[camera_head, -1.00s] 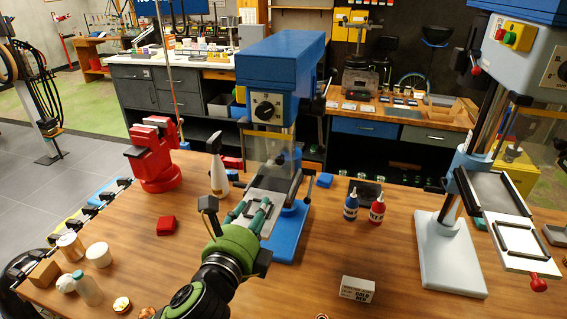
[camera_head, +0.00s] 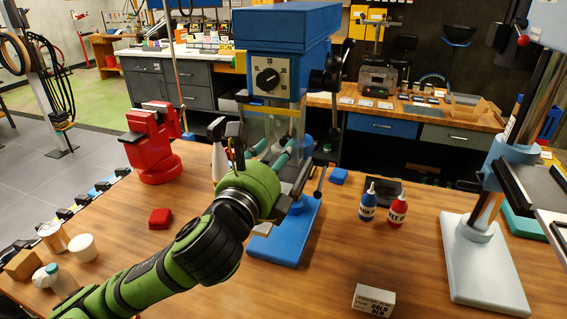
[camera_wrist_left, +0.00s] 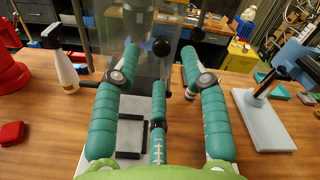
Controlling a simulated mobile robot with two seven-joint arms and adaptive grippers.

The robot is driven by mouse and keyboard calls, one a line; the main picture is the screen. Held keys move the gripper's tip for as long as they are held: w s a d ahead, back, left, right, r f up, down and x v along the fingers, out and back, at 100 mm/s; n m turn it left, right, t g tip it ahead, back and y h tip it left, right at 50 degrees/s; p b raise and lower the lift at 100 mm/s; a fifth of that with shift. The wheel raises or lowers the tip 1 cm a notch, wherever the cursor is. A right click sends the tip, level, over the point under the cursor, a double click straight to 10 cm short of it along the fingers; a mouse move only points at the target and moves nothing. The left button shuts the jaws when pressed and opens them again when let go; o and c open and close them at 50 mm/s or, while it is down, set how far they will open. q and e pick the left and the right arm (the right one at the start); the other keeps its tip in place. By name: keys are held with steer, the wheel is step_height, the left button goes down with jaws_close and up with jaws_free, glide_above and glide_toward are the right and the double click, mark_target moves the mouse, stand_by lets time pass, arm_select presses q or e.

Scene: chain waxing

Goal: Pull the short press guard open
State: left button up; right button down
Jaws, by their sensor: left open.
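The short press (camera_head: 268,75) is the blue machine in the middle of the head view, on a blue base. Its guard (camera_head: 284,127) is a clear panel with a yellow strip under the press head. The guard also shows in the left wrist view (camera_wrist_left: 143,72), ahead of the fingers, with a round black knob (camera_wrist_left: 161,46). My left gripper (camera_head: 270,152) is in front of the guard. Its teal fingers are open and point at the panel, with the knob between the outer fingertips. Contact cannot be told. My right gripper is not in view.
A white spray bottle (camera_wrist_left: 65,68) and a red vise (camera_head: 152,150) stand left of the press. Blue (camera_head: 367,205) and red (camera_head: 397,210) bottles stand to the right. A taller grey press (camera_head: 480,250) is at the far right. The front middle of the table has free room.

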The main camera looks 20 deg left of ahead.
mark_target(284, 143)
arm_select(q)
steer(key=shift+s+f+b, duration=0.15)
steer(key=shift+f+b, duration=0.05)
steer(key=shift+b, duration=0.35)
steer(key=w, duration=0.4)
steer(key=shift+d+r, duration=0.1)
steer(key=shift+r, duration=0.1)
steer(key=shift+w, duration=0.35)
steer(key=shift+r, duration=0.1)
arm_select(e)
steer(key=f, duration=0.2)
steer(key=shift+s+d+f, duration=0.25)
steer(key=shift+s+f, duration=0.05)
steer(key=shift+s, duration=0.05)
arm_select(q)
steer(key=c, duration=0.7)
jaws_close()
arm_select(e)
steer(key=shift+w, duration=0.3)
